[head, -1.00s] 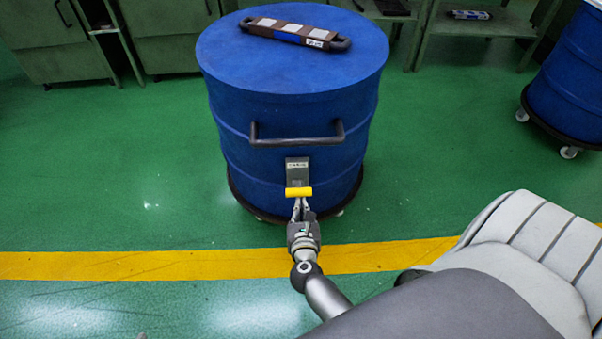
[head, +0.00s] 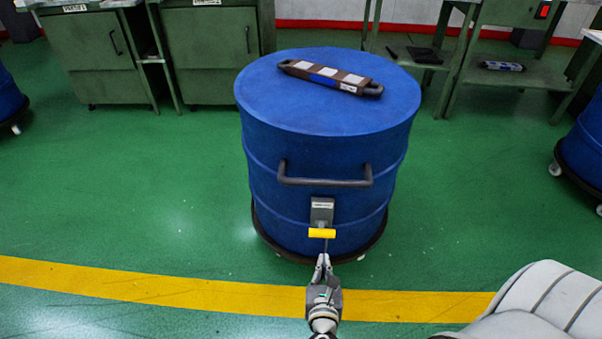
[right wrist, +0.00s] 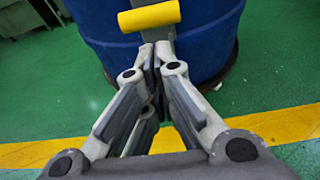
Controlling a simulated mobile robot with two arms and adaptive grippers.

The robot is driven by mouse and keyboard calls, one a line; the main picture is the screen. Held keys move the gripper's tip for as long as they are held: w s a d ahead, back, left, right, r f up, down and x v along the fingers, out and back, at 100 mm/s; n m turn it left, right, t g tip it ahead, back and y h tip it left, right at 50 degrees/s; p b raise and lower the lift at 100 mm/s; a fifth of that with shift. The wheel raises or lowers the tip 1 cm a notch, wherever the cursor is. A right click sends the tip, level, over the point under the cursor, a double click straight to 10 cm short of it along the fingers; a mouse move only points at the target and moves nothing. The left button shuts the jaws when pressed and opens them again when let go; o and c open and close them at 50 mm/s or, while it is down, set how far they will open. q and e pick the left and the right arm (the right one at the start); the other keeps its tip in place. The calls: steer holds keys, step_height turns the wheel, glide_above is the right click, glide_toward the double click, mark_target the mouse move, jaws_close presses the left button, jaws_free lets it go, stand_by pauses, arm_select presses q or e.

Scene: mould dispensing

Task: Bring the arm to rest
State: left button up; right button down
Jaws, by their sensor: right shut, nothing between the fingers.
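My right gripper (head: 323,262) is shut and empty in the head view, just in front of and below a yellow handle (head: 322,233). The handle sits on a grey fitting (head: 321,211) on the front of a blue drum (head: 272,195). In the right wrist view the fingers (right wrist: 158,52) are closed together, with the yellow handle (right wrist: 149,16) just beyond their tips. A small gap shows between fingertips and handle in the head view. My left gripper is not in view.
A brown bar-shaped object (head: 330,76) lies on the drum lid. Green cabinets (head: 208,55) and a green table (head: 500,75) stand behind. Other blue drums on wheels (head: 583,140) are at both edges. A yellow line (head: 150,289) crosses the open green floor.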

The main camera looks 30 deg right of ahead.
steer(key=shift+s+a+f, duration=0.1)
steer(key=shift+s+a, duration=0.05)
steer(key=shift+a, duration=0.15)
